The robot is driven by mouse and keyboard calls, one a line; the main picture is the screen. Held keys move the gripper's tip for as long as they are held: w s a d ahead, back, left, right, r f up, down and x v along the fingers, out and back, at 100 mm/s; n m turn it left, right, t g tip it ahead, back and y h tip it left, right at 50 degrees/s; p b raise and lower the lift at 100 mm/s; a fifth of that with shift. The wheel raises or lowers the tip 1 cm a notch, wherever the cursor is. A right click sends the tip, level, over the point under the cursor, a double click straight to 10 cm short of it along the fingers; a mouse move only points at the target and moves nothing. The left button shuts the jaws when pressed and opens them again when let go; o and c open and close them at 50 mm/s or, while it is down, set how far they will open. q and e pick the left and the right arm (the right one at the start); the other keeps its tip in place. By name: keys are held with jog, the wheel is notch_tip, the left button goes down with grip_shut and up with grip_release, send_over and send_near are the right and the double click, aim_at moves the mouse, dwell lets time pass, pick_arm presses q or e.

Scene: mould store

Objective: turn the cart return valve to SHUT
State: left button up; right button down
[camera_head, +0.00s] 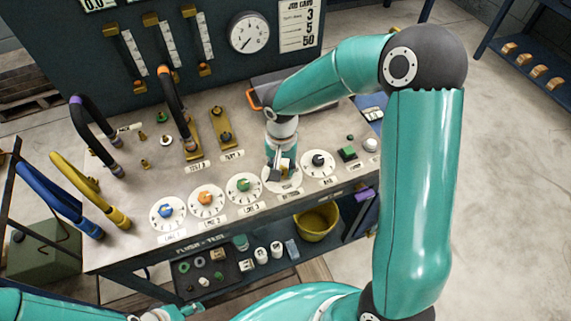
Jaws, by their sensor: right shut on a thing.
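My right gripper (282,165) points down at the front of the bench and is shut on the knob of a white round dial (270,183). This dial lies between the green-knob dial and the black-knob dial. The gripper hides most of the knob, so its pointer setting is not visible. The label in front of the dial is too small to read, so I cannot confirm from it that this is the cart return valve. Part of my left arm shows at the bottom left; its gripper (183,312) is cut off or unclear there.
Beside the held dial are a green knob (243,185), an orange knob (205,198), a blue knob (166,211) and a black knob (318,160). Coloured hoses (92,120) rise at the left. A yellow bucket (316,222) stands on the shelf below.

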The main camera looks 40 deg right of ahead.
jog(key=shift+s+a+f, duration=0.1)
jog(key=shift+s+f, duration=0.05)
jog(key=shift+s, duration=0.15)
jog(key=c, duration=0.8)
grip_release()
jog(key=shift+w, duration=0.1)
notch_tip(320, 180, up, 12)
jog(key=shift+r, duration=0.1)
